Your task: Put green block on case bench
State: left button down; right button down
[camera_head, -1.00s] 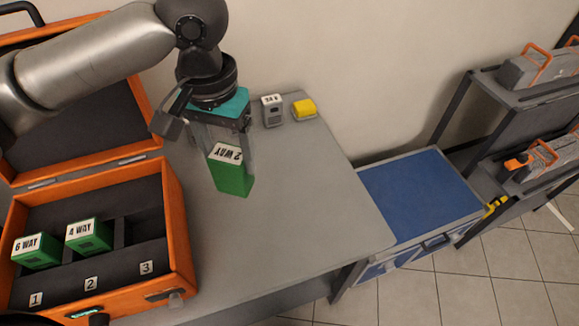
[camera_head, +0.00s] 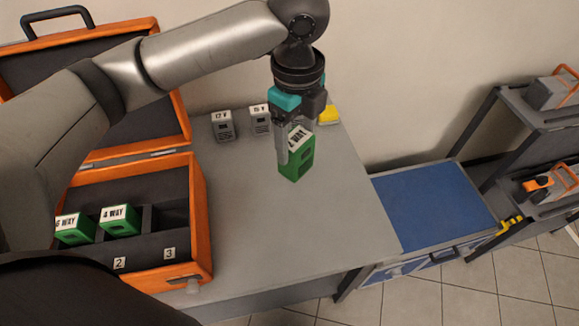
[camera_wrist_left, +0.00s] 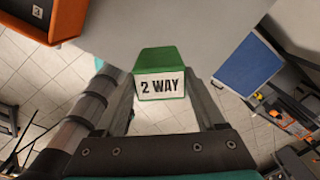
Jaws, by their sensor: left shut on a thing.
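A green block (camera_head: 298,164) with a white label is held by my left gripper (camera_head: 295,145) over the grey bench (camera_head: 240,222). My left gripper is shut on it, with a finger on its side. In the left wrist view the green block (camera_wrist_left: 160,62) sits between the fingers, and its label reads "2 WAY". The bench lies below it; I cannot tell the exact gap. Two other green blocks, "4 WAY" (camera_head: 119,220) and "6 WAY" (camera_head: 74,229), stand in the open orange case (camera_head: 202,220) at the left. My right gripper does not show.
Grey "12 V" (camera_head: 223,127) and "16 V" (camera_head: 260,120) blocks and a yellow block (camera_head: 329,115) stand at the bench's back. A blue-topped cart (camera_head: 425,207) stands to the right, beside a dark shelf rack (camera_head: 520,115). The bench's front is clear.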

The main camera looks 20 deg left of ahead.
aim_at(305, 161)
pick_arm(q)
jog(key=m, duration=0.2)
jog(key=m+p, duration=0.1)
jog(key=m, duration=0.1)
jog(key=w+d+m, duration=0.1)
jog(key=m, duration=0.2)
jog(key=shift+r, duration=0.4)
jog(key=m, duration=0.1)
jog(key=m+p, duration=0.1)
jog(key=m, duration=0.2)
jog(key=shift+w+d+r, duration=0.1)
jog(key=shift+w+d, duration=0.15)
jog(key=shift+f+m, duration=0.2)
jog(key=shift+m, duration=0.1)
notch_tip(305, 161, down, 20)
jog(key=b, duration=0.3)
jog(key=shift+r, duration=0.15)
grip_release()
jog(key=shift+f, duration=0.2)
notch_tip(305, 161, up, 12)
jog(key=shift+r+p, duration=0.2)
jog(key=shift+p, duration=0.85)
